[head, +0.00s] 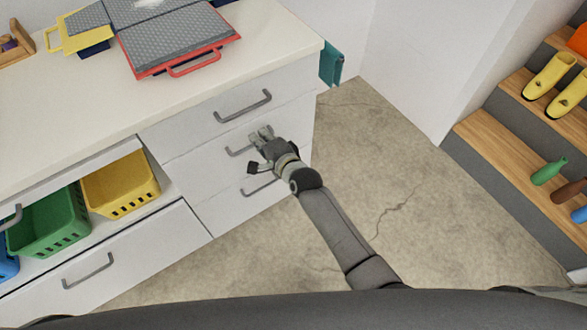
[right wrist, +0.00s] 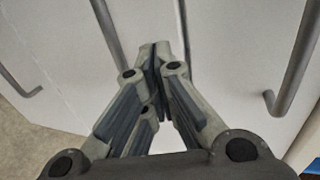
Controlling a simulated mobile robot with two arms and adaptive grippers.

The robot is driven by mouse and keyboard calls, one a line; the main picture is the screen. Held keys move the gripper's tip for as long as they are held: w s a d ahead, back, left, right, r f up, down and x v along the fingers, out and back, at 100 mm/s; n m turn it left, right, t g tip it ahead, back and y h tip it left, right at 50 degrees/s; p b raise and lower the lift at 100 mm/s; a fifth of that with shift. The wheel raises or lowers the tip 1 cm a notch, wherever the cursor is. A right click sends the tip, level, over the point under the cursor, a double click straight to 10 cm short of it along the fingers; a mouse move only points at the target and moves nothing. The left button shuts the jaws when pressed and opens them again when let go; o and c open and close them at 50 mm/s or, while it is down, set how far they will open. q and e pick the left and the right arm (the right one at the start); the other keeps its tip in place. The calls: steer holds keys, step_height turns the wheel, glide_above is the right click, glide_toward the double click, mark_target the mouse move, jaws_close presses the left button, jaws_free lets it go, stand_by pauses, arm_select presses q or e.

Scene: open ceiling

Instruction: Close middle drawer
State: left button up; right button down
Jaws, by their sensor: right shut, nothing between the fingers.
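The white cabinet has a stack of three drawers at its right end. The middle drawer (head: 205,160) has a grey bar handle (head: 238,151), partly hidden behind my right gripper. Its front looks about level with the fronts above and below; I cannot tell any small gap. My right gripper (head: 261,134) is shut and empty, in front of the middle drawer by its handle. In the right wrist view the closed fingertips (right wrist: 154,54) point at a white drawer front, with grey handle bars on both sides. Contact with the front cannot be told. My left gripper is not in view.
The top drawer handle (head: 243,106) is above and the bottom drawer handle (head: 258,188) below. Green (head: 50,225) and yellow (head: 122,184) baskets sit in an opening at left. Wooden steps (head: 500,135) stand at right; floor between is clear.

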steer(key=shift+p+v, duration=0.55)
steer(key=shift+v, duration=4.95)
steer(key=s+d+f+n+g+h, duration=0.1)
steer(key=s+d+f+n+g, duration=0.2)
steer(key=f, duration=0.6)
steer(key=s+d+f+n+h+p, duration=0.1)
steer(key=s+d+f+h, duration=0.1)
steer(key=s+d+f, duration=0.35)
steer(key=s+d+f+n+g+h, duration=0.15)
steer(key=s+f, duration=0.35)
steer(key=f, duration=0.7)
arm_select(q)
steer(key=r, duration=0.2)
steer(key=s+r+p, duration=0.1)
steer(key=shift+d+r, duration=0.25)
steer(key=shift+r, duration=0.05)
arm_select(e)
steer(key=s+d+f+n+g+h, duration=0.1)
steer(key=s+d+f+n+g, duration=0.1)
steer(key=s, duration=0.7)
steer(key=s+d+f+n+g, duration=0.2)
steer(key=s+d+f+n, duration=0.2)
steer(key=s+d+f, duration=0.3)
steer(key=s+d+f+n+g+h, duration=0.1)
steer(key=s+d+f+n+g, duration=0.2)
steer(key=s, duration=1)
steer(key=shift+d+f+h, duration=0.35)
steer(key=shift+d+f, duration=0.65)
steer(key=shift+d, duration=0.05)
